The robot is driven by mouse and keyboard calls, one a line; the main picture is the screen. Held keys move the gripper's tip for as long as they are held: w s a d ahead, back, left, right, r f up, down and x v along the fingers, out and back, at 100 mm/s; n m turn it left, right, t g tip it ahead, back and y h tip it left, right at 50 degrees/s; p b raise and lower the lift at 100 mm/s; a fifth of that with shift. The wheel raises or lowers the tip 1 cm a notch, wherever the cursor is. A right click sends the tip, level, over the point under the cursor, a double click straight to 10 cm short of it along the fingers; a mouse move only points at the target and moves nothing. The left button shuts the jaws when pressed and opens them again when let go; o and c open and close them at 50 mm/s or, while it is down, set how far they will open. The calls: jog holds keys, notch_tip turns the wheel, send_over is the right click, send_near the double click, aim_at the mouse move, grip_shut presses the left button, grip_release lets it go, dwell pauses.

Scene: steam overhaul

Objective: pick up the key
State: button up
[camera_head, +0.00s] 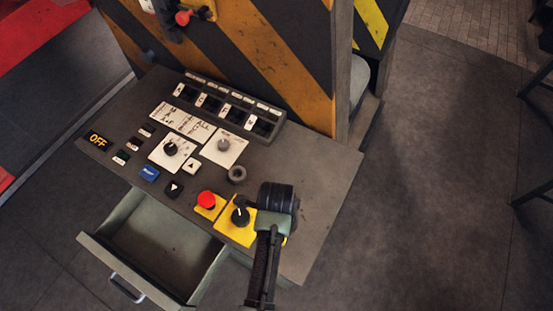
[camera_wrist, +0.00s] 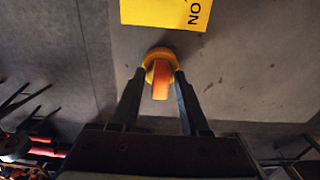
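An orange, flat-tabbed piece (camera_wrist: 160,80) with a yellow round rim (camera_wrist: 158,53) shows in the wrist view; it looks like the key, perhaps seated in a round holder, but I cannot tell for sure. My gripper (camera_wrist: 160,74) has its two dark fingers spread, one on each side of this piece, with gaps to the orange tab. Whether the fingertips touch the yellow rim is unclear. In the head view my arm's end is over the desk's front right corner, beside a yellow plate with a black knob (camera_head: 240,216). My fingers and the key are hidden there.
The grey control desk (camera_head: 325,180) carries buttons, switches and a red button (camera_head: 206,199). Its drawer (camera_head: 150,250) is pulled open and looks empty. A striped panel (camera_head: 240,50) rises behind. Open floor (camera_head: 440,180) lies to the right. A yellow label (camera_wrist: 165,12) shows in the wrist view.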

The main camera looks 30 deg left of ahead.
grip_shut()
